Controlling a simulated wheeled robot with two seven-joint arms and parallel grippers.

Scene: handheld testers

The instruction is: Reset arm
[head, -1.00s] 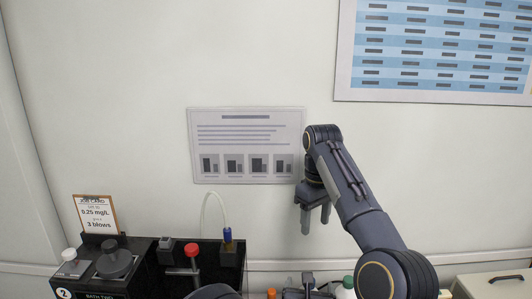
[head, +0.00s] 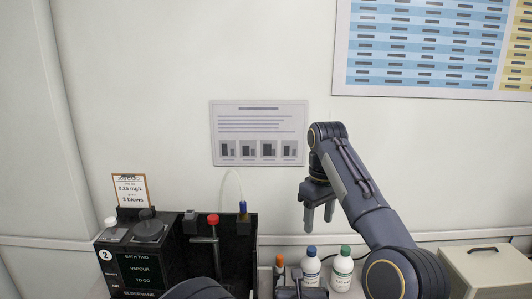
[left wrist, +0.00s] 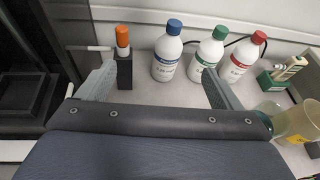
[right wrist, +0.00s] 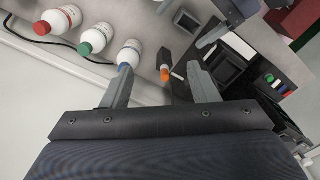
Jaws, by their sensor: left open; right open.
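My right gripper (head: 319,203) is open and empty, raised in front of the wall with its fingers pointing down. In the right wrist view its two fingers (right wrist: 162,88) are spread, with the bench and bottles beyond them. My left gripper (left wrist: 150,85) is open in the left wrist view. An orange-capped marker in a black holder (left wrist: 124,70) and a blue-capped bottle (left wrist: 167,55) show between or beyond its fingers, and nothing is held.
A black bath unit (head: 150,265) with knobs and a red-topped tap (head: 213,219) stands at the left. White bottles with blue (head: 311,268) and green (head: 342,270) caps stand right of it. A beige box (head: 490,268) is at the far right.

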